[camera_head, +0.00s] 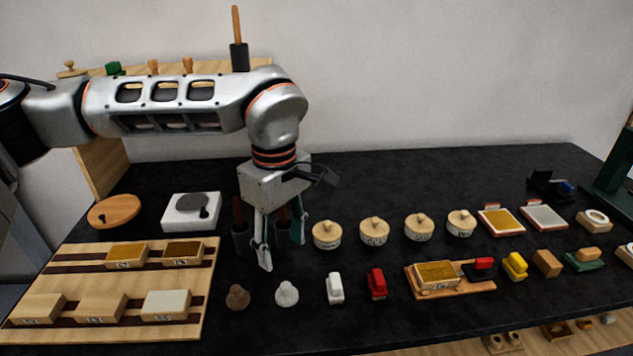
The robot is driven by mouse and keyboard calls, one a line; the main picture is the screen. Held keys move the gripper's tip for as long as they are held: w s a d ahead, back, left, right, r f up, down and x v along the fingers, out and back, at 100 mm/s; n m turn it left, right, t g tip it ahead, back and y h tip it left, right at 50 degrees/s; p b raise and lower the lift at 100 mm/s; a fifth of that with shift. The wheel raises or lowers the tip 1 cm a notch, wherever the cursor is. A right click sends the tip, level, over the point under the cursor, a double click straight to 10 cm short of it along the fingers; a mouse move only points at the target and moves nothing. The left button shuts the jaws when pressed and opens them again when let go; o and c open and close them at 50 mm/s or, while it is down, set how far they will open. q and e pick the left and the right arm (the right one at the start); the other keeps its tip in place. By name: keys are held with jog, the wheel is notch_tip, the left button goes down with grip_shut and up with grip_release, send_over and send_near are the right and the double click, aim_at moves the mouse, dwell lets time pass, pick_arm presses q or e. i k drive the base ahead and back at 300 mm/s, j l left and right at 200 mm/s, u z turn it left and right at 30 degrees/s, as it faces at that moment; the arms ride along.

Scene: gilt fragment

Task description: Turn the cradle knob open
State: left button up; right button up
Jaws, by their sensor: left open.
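A wooden cradle-like holder (482,287) sits at the front right of the table, with a gold-topped block (437,274) in it and a small red-and-black piece (479,268) at its right end. I cannot tell for sure which part is the cradle knob. My left gripper (282,250) points down, open and empty, over the middle left of the table. It is well to the left of the holder and apart from it. My arm hides part of the back shelf. My right gripper is not in view.
A dark cup (239,238) stands close beside my left gripper. Several round lidded wooden pots, such as this one (327,235), stand to its right. A wooden rack (213,246) with blocks is at left, near a white device (191,212).

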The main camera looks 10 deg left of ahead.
aim_at(481, 265)
jog(key=k, duration=1)
